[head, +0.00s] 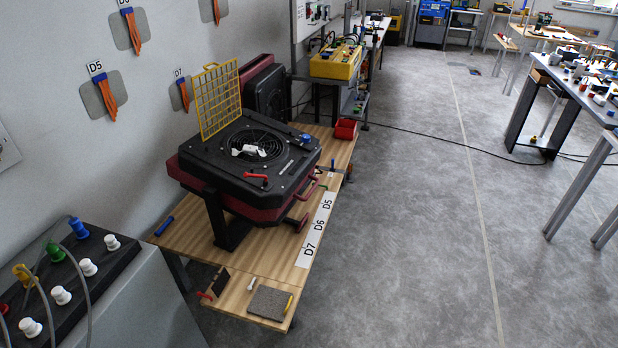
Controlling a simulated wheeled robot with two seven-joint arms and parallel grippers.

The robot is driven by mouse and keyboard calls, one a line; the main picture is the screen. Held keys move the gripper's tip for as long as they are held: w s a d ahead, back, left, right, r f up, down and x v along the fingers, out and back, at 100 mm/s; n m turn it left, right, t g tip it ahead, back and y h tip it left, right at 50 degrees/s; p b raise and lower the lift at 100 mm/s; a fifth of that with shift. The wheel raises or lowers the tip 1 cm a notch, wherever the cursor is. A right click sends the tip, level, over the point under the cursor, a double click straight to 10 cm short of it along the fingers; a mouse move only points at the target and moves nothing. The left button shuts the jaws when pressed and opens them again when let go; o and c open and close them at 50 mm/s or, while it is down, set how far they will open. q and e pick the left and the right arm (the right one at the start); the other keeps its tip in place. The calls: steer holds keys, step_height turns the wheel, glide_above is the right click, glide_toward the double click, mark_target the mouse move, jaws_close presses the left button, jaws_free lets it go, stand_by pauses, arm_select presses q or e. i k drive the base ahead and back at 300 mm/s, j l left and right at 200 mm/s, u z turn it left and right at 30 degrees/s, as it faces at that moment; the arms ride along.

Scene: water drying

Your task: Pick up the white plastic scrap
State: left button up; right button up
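A white piece that looks like the plastic scrap (247,151) lies on the round grille of the black and dark red fan unit (210,152), near the middle of its top. The yellow grid guard (217,100) stands raised at the back left of that unit. A smaller white item (251,284) lies on the wooden table below; it is too small to tell what it is. Neither of my grippers is in view.
The wooden table (185,236) also bears a grey pad (269,302), a red bin (346,129) and D5–D7 labels. A red-handled clamp (256,176) lies on the unit. A grey cabinet with knobs (150,300) stands at left. The floor (420,230) to the right is clear.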

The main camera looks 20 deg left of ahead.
mark_target(250, 149)
steer(key=i+u, duration=0.2)
steer(key=u, duration=0.3)
steer(key=i+l+u, duration=0.15)
steer(key=u, duration=0.3)
steer(key=i+l+u, duration=0.15)
steer(key=u, duration=0.35)
steer(key=l, duration=0.1)
